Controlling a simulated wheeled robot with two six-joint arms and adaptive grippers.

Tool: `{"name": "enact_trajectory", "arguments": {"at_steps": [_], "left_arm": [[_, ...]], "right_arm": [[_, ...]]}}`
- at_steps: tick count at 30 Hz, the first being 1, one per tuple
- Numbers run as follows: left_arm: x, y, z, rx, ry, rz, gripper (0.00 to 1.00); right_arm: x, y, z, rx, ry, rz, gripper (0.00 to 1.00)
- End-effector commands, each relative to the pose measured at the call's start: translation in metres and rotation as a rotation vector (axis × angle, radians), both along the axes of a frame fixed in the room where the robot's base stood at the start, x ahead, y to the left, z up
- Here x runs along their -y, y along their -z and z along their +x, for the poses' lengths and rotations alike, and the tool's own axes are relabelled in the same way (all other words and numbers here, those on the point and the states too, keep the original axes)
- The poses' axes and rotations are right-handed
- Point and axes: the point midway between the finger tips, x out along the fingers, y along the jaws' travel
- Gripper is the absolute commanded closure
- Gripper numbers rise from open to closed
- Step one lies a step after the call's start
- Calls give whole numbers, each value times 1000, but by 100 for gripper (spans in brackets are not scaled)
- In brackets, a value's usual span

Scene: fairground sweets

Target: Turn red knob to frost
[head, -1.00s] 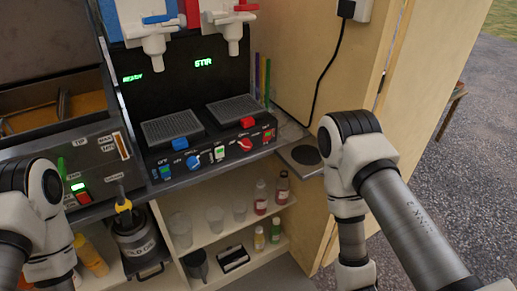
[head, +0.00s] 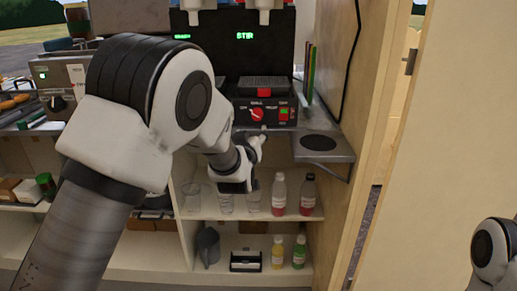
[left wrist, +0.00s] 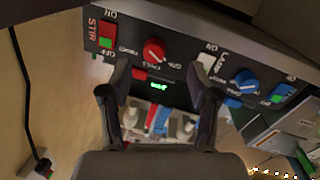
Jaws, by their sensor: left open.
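The red knob (head: 257,114) is on the black front panel (head: 270,107) of the machine under the green STIR display. In the left wrist view, upside down, the red knob (left wrist: 154,51) has small labels around it; its exact setting is too small to tell. My left gripper (head: 262,141) is just below and in front of the panel in the head view. In the left wrist view my left gripper (left wrist: 158,66) is open and empty, its fingers apart with the knob ahead between them. No contact with the knob shows. My right gripper is not in view.
A red-and-green STIR switch (head: 284,114) is close beside the knob. A blue knob (left wrist: 246,81) is on the same panel. A metal side shelf (head: 325,146) juts out at right. Bottles (head: 279,194) and cups stand on the shelf below. White dispensing taps (head: 264,10) hang above.

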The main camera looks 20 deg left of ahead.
Motion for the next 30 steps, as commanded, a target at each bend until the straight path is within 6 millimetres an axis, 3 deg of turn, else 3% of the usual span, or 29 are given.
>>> {"name": "enact_trajectory", "arguments": {"at_steps": [3,15,23,25,28,29,30], "left_arm": [[1,-18,11,49,-3,-9,39],[-10,-17,76,42,-2,-8,39],[-11,-17,80,39,-2,-7,39],[-11,-17,80,39,-2,-7,56],[-10,-17,80,39,-2,-7,92],[-10,-17,80,39,-2,-7,99],[-10,-17,80,39,-2,-7,99]], "right_arm": [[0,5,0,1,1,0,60],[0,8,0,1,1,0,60],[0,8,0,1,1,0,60],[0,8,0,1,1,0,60],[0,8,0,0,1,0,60],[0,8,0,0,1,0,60],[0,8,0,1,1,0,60]]}}
